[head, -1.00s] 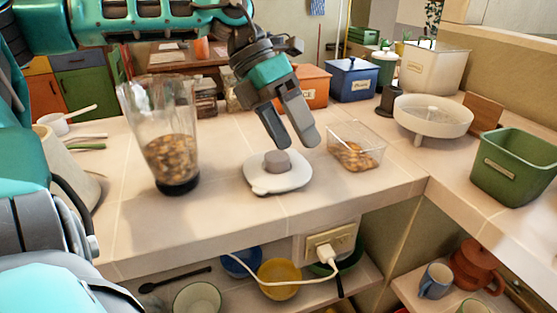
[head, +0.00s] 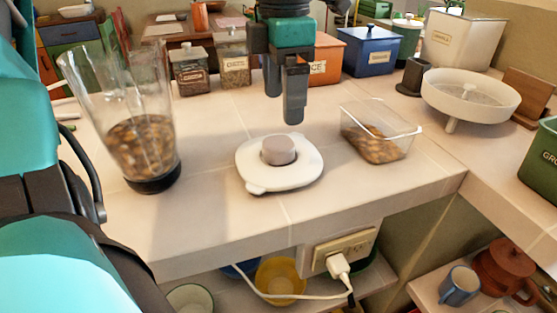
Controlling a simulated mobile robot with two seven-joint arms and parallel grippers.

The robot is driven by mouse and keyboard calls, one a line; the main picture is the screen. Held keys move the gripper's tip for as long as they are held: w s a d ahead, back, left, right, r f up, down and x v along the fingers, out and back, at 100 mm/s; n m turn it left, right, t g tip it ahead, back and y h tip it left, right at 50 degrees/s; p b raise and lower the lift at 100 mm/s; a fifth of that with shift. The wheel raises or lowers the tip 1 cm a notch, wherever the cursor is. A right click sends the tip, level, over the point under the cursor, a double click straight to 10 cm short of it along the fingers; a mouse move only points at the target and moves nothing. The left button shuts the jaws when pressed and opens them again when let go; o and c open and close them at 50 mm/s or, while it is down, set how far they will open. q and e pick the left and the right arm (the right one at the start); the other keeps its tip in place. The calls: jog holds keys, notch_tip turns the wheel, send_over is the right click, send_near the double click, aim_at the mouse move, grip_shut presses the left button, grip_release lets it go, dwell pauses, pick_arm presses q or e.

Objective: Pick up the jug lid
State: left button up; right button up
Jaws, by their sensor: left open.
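The jug lid (head: 306,171) is a white rounded disc with a grey-beige knob (head: 278,150) on top. It lies flat on the tiled counter in the middle of the head view. The clear jug (head: 143,148), partly filled with brown pieces, stands on the counter to its left. My left gripper (head: 284,108) is open, pointing down above and a little behind the lid's knob, apart from it. My right gripper is not in view.
A clear box of brown pieces (head: 380,135) stands right of the lid. Glass jars (head: 190,72), an orange canister (head: 326,62) and a blue canister (head: 368,52) stand behind. A white round dish (head: 470,97) is at right. A plug and cable (head: 338,266) hang below the counter's front edge.

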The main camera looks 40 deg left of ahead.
aim_at(279, 143)
pick_arm(q)
notch_tip(279, 143, down, 3)
jog(key=f, duration=0.1)
jog(key=f+b, duration=0.1)
jog(key=f, duration=0.3)
jog(key=shift+s+a, duration=0.15)
jog(key=shift+s, duration=0.15)
jog(key=c, duration=1.2)
